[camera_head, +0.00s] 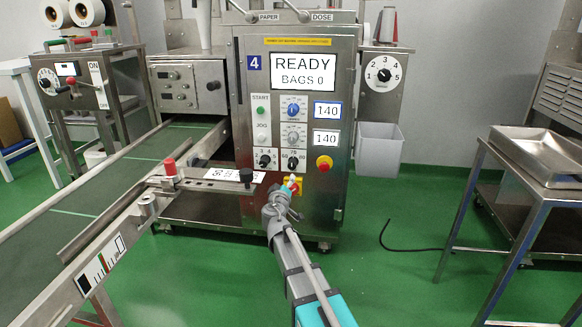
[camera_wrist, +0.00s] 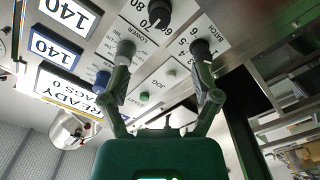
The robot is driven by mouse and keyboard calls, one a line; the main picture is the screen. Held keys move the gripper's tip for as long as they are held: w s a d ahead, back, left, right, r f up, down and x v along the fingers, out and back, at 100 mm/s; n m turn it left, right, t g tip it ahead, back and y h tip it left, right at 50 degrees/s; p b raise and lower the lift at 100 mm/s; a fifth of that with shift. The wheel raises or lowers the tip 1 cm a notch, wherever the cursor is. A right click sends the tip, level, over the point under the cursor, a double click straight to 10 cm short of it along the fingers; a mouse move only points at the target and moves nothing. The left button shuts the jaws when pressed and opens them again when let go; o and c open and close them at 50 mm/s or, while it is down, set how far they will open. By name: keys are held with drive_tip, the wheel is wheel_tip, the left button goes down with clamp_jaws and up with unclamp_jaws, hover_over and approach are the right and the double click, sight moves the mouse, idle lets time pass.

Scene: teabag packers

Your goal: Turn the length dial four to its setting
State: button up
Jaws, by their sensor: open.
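The length dial of machine four is a black knob on a white plate marked 60, 70 and 80 (camera_head: 293,162), low on the steel control panel. In the wrist view, which is upside down, the knob (camera_wrist: 156,12) is at the top edge. I cannot read its pointer exactly. My gripper (camera_head: 284,193) is below the dials in the head view. In the wrist view my gripper (camera_wrist: 163,72) has its two fingers spread and empty. Their tips appear over the grey lower knob (camera_wrist: 126,46) and near the black batch knob (camera_wrist: 201,47). The length dial is beyond the tips, apparently untouched.
A blue knob (camera_head: 293,109), green start button (camera_head: 261,112) and red emergency button (camera_head: 324,163) share the panel. The screen (camera_head: 303,74) reads READY, BAGS 0. A conveyor (camera_head: 110,190) lies left. A steel table (camera_head: 535,180) stands right.

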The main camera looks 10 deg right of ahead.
sight(290, 167)
drive_tip(key=x, duration=1.3)
drive_tip(key=shift+f, duration=0.1)
clamp_jaws()
drive_tip(key=shift+n, duration=0.4)
drive_tip(key=n, duration=1.1)
drive_tip(key=shift+f, duration=0.15)
idle(0.5)
